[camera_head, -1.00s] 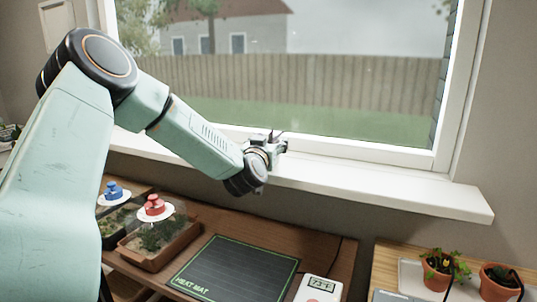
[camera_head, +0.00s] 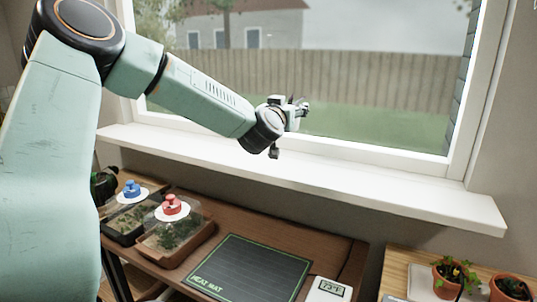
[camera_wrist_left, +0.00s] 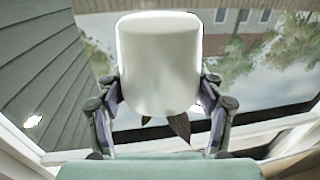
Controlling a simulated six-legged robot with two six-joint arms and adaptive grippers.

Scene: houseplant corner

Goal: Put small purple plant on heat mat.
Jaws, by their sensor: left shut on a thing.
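My left gripper (camera_head: 297,112) is raised in front of the window, above the sill and well above the heat mat. In the left wrist view the gripper (camera_wrist_left: 160,100) is shut on a white pot (camera_wrist_left: 160,60). Dark purple leaves (camera_wrist_left: 180,126) of the small plant show at the pot's lower edge in that picture; most of the plant is hidden behind the pot. The heat mat (camera_head: 250,268), black with a green border, lies flat on the wooden bench below, with nothing on it. My right gripper is out of view.
Two clear-lidded trays, with a red knob (camera_head: 172,205) and a blue knob (camera_head: 132,188), stand left of the mat. A thermometer (camera_head: 330,289) reading 73°F is at its right. Potted plants (camera_head: 447,279) stand far right. The white sill (camera_head: 350,185) juts out above the bench.

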